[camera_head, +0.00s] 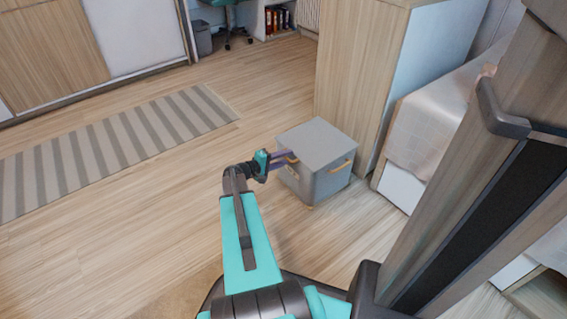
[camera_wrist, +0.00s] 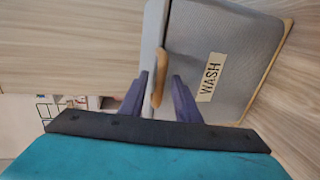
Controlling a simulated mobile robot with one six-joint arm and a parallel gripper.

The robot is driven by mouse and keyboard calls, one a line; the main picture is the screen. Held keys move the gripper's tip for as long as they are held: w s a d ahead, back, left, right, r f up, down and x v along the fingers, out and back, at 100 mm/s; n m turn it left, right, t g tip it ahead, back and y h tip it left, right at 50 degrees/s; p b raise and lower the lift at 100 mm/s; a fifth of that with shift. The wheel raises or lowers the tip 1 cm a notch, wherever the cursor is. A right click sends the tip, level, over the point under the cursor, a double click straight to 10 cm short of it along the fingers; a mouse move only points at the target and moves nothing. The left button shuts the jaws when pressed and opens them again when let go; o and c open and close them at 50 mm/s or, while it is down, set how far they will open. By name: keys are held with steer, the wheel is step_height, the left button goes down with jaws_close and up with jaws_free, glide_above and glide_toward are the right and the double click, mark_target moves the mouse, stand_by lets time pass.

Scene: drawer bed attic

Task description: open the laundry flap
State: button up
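The laundry box (camera_head: 318,185) is a grey, cube-shaped bin standing on the floor beside a wooden cabinet. Its flap is the flat grey lid (camera_head: 316,142), which looks closed. In the wrist view the box front (camera_wrist: 232,60) appears turned sideways, with a "WASH" label (camera_wrist: 209,77). A tan pull tab (camera_wrist: 160,77) sticks out at the lid's edge. My gripper (camera_wrist: 159,80) has its two purple fingers on either side of this tab, with small gaps showing, so it looks open around it. In the head view my gripper (camera_head: 287,158) reaches the box from the left.
The wooden cabinet (camera_head: 357,75) stands close behind and right of the box. A bed (camera_head: 430,125) is further right. A striped rug (camera_head: 110,145) lies left on the open wooden floor. A wooden post (camera_head: 480,160) stands at the near right.

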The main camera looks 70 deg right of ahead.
steer(key=shift+d, duration=0.1)
steer(key=shift+c, duration=0.2)
jaws_close()
